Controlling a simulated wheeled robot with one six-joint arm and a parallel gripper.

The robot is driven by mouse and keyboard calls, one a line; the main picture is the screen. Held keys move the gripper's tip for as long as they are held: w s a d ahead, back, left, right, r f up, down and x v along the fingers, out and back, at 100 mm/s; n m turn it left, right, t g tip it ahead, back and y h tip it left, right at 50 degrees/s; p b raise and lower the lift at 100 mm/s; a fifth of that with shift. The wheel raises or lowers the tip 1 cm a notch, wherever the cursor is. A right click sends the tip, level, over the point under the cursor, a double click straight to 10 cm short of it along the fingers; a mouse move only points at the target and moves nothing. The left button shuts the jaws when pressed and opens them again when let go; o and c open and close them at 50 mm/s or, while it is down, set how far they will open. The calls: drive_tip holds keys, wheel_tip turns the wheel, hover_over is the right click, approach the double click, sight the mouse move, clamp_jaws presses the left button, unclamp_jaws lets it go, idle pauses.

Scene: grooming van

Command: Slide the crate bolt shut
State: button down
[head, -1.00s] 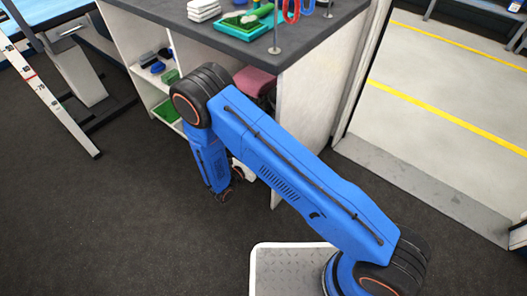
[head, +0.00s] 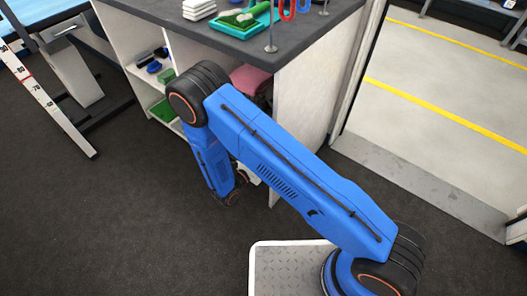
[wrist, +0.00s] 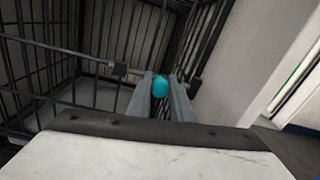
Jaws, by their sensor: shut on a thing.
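In the wrist view, my gripper (wrist: 161,94) is shut on a round teal knob (wrist: 160,86), which sits between the two grey fingertips. The knob appears to belong to the crate bolt, whose rod is mostly hidden by the fingers. The crate (wrist: 95,62) is a cage of black wire bars. A small dark bracket (wrist: 120,70) is on the bars left of the fingers, and another dark piece (wrist: 195,84) is just right of them. I cannot tell how far the bolt is through. In the head view, my blue arm hides the gripper, and the bolt cannot be seen.
In the head view, a grey-topped counter (head: 245,45) with open shelves stands beyond my arm, carrying a green tray (head: 240,22). A slanted leg with a scale (head: 48,103) is at the left. Dark floor (head: 90,215) is clear at the lower left. A pale wall is close right of the crate.

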drive_tip(key=shift+s+d, duration=0.1)
drive_tip(key=shift+d, duration=0.1)
drive_tip(key=c, duration=1.6)
unclamp_jaws()
drive_tip(key=v, duration=1.7)
drive_tip(key=shift+s+a, duration=0.15)
drive_tip(key=shift+s, duration=0.1)
